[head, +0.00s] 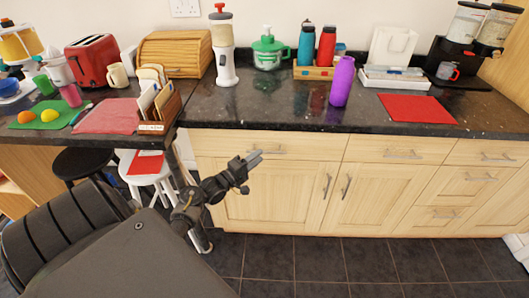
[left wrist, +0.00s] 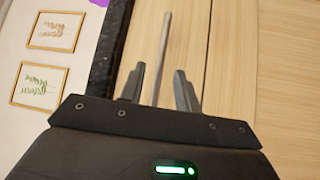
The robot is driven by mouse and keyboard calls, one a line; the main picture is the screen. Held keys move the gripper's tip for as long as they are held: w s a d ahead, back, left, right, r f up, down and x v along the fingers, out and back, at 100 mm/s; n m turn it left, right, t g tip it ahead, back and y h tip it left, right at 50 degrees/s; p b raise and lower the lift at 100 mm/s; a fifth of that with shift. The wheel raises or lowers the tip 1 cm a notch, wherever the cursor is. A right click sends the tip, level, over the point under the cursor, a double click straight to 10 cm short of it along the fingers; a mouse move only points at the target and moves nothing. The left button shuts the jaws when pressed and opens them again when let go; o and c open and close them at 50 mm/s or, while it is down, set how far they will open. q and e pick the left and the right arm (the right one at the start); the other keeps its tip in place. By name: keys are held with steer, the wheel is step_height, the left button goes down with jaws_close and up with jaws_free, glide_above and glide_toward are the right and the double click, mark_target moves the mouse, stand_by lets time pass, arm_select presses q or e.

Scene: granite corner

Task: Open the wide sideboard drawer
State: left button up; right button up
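The wide drawer (head: 220,141) is the left one in the top row of the pale wood sideboard, under the dark worktop. Its front looks flush and shut. Its metal bar handle (head: 275,152) is partly hidden behind my left gripper (head: 256,157), which is at the drawer front. In the left wrist view the bar handle (left wrist: 164,45) runs between the two fingers of my left gripper (left wrist: 160,78). A gap shows on each side of the bar, so the fingers are open around it. My right gripper is in neither view.
The granite worktop (head: 284,111) overhangs the drawers and holds a purple bottle (head: 342,82) and a red mat (head: 416,109). Lower cupboard doors (head: 262,197) have upright handles. White and black stools (head: 145,170) stand left. The tiled floor (head: 330,262) in front is clear.

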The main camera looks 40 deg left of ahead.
mark_target(265, 152)
arm_select(q)
steer(key=shift+w+d+r, duration=0.15)
steer(key=shift+w, duration=0.9)
steer(key=shift+w+d+r, duration=0.1)
steer(key=shift+w+r, duration=0.05)
steer(key=shift+w, duration=0.9)
jaws_close()
